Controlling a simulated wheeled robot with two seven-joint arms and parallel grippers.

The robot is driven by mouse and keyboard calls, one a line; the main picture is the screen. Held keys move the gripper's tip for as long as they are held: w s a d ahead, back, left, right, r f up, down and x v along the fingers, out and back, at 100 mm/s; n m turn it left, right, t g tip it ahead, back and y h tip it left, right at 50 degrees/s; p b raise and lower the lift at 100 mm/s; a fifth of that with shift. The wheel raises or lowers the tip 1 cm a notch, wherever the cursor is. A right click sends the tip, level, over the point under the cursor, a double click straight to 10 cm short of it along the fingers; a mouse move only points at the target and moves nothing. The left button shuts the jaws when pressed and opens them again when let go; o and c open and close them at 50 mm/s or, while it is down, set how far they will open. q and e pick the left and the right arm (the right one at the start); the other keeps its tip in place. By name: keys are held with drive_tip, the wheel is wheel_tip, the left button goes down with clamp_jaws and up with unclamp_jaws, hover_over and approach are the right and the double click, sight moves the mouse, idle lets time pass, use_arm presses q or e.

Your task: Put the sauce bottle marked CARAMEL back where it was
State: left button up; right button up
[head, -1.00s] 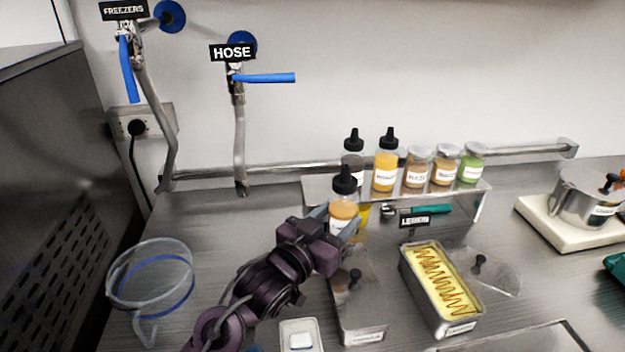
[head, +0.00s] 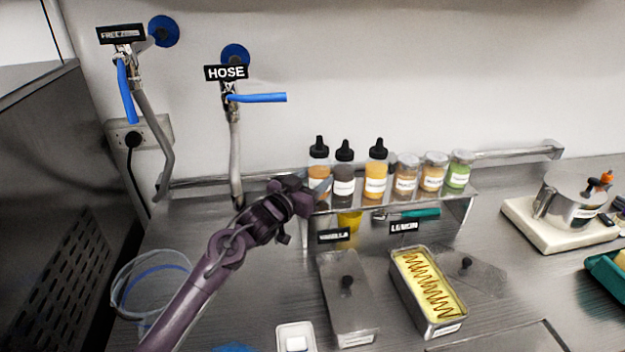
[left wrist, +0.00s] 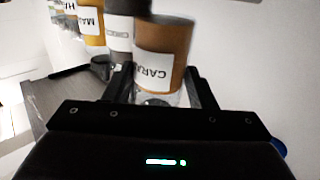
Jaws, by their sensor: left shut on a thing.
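The caramel bottle (head: 319,170) has an orange-brown body, a black cap and a white label. It is at the left end of the row on the raised metal shelf (head: 462,203), beside a dark-brown bottle (head: 344,178). My left gripper (head: 322,190) is shut on it from the left and front. In the left wrist view the bottle (left wrist: 163,50) stands between the fingers, with "CARA" readable on its label. I cannot tell whether its base touches the shelf. My right gripper is not in view.
A yellow bottle (head: 376,173) and several lidded jars (head: 433,170) fill the shelf to the right. Below are a lidded metal pan (head: 347,310) and an open pan of yellow ice cream (head: 428,284). A clear pitcher (head: 150,280) stands at left.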

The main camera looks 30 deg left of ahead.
use_arm(q)
drive_tip(key=shift+w+a+f+p, duration=0.35)
drive_tip(key=shift+w+f, duration=0.15)
drive_tip(key=shift+f, duration=0.3)
drive_tip(key=shift+s+d, duration=0.1)
drive_tip(key=shift+s, duration=0.05)
drive_tip(key=o, duration=1)
drive_tip(key=shift+f, duration=0.15)
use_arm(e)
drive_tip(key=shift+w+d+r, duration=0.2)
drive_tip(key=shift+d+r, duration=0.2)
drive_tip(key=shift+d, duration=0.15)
